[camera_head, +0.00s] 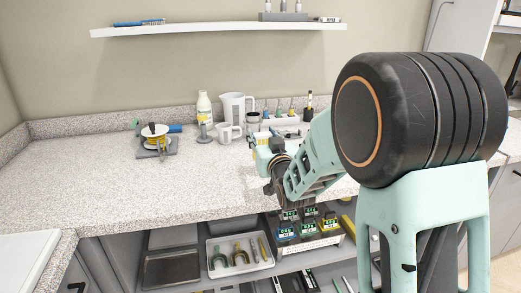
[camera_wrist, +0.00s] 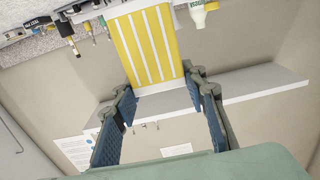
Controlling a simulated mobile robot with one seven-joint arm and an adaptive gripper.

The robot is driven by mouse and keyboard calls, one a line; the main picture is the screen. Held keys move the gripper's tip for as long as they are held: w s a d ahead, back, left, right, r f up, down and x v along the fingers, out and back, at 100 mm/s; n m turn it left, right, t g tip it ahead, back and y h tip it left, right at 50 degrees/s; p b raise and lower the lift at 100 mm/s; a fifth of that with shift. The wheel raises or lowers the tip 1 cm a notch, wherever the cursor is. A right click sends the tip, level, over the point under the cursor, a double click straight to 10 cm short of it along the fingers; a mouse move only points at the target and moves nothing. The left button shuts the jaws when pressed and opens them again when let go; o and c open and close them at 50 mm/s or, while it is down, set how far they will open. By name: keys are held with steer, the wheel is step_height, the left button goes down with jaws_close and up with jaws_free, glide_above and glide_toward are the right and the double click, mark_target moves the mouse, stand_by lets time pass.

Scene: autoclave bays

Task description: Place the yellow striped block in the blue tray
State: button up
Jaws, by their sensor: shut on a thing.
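The yellow block with white stripes (camera_wrist: 152,48) is between the fingertips of my gripper (camera_wrist: 165,90) in the wrist view, held at its near end. It fills the upper middle of that view. In the head view my gripper (camera_head: 270,165) is above the front part of the speckled counter, partly hidden by my own arm. The block is small and hard to make out there. I cannot make out a blue tray in either view.
A white jug (camera_head: 232,107), a yellow-labelled bottle (camera_head: 204,107) and a white mug (camera_head: 227,133) stand at the counter's back. A spool device (camera_head: 155,140) stands left. Below, a pale tray (camera_head: 213,270) holds tools beside small labelled boxes (camera_head: 308,226). The counter's left front (camera_head: 80,190) is clear.

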mark_target(259, 141)
steer(key=w+f, duration=0.1)
steer(key=w+a+f, duration=0.1)
steer(key=f, duration=0.1)
steer(key=shift+w+f, duration=0.1)
steer(key=shift+w, duration=0.15)
steer(key=shift+f, duration=1.5)
steer(key=shift+f+b, duration=0.3)
steer(key=shift+b, duration=0.25)
steer(key=o, duration=1.2)
steer(key=shift+r, duration=0.1)
steer(key=shift+r, duration=0.1)
